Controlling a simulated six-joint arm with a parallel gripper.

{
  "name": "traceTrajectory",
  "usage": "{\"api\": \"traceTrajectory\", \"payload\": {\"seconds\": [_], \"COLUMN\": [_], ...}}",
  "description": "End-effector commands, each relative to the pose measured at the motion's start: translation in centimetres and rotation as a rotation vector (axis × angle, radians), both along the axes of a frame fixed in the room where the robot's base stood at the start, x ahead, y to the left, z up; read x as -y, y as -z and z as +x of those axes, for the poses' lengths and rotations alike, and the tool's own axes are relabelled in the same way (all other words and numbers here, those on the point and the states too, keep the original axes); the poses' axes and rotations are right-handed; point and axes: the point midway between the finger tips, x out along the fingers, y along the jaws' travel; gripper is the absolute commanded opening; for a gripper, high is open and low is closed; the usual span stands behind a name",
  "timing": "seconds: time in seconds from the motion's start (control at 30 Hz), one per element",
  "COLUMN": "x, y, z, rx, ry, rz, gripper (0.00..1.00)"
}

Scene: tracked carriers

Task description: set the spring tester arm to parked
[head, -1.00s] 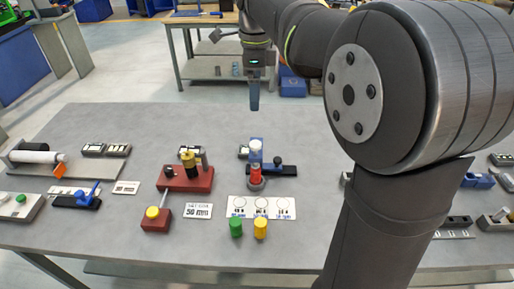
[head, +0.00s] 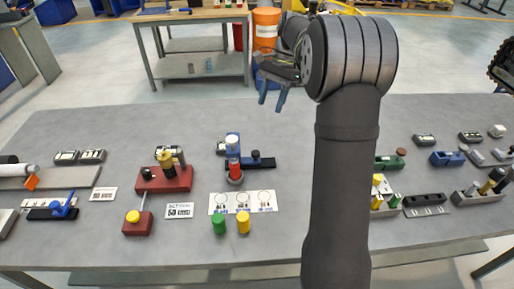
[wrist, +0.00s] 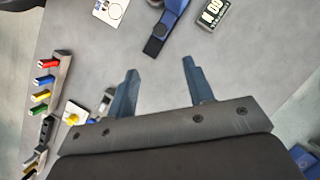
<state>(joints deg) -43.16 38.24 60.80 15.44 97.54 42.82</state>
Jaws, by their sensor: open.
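No label readable here names the spring tester, so I cannot tell for certain which device it is. A blue stand (head: 262,163) with a white top, a black knob and a red cylinder (head: 234,168) stands mid-table. Left of it is a red device (head: 165,180) with a yellow-topped post and a rod running to a red block with a yellow knob (head: 133,216).
A white card with circles (head: 243,202) lies in front of the blue stand, with a green cylinder (head: 219,224) and a yellow cylinder (head: 243,222) before it. A blue lever on a black base (head: 62,207) is far left. Several small fixtures crowd the right side.

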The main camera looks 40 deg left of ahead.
Motion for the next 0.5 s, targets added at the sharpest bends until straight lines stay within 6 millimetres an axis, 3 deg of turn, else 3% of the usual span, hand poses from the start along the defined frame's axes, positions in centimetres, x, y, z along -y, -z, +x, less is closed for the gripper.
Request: {"api": "traceTrajectory", "payload": {"seconds": [0.5], "x": [0.0], "y": [9.8], "z": [-4.3], "rx": [0.000], "ry": [-0.001], "rz": [-0.004], "gripper": [0.48]}}
